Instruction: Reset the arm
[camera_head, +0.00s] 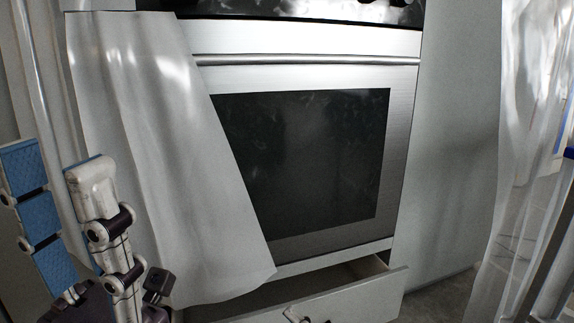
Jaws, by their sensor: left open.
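My left gripper (50,172) is at the lower left of the head view, pointing up. Its two fingers, with blue pads, stand apart with nothing between them. It is in front of a pale hanging cloth (150,150), which covers the left part of an oven. My right gripper is not in view.
The silver oven (300,75) with a dark glass door (305,160) fills the middle. A drawer (345,303) below it is pulled partly open. Sheer, shiny material (520,170) hangs at the right edge. A little floor (440,297) shows at the lower right.

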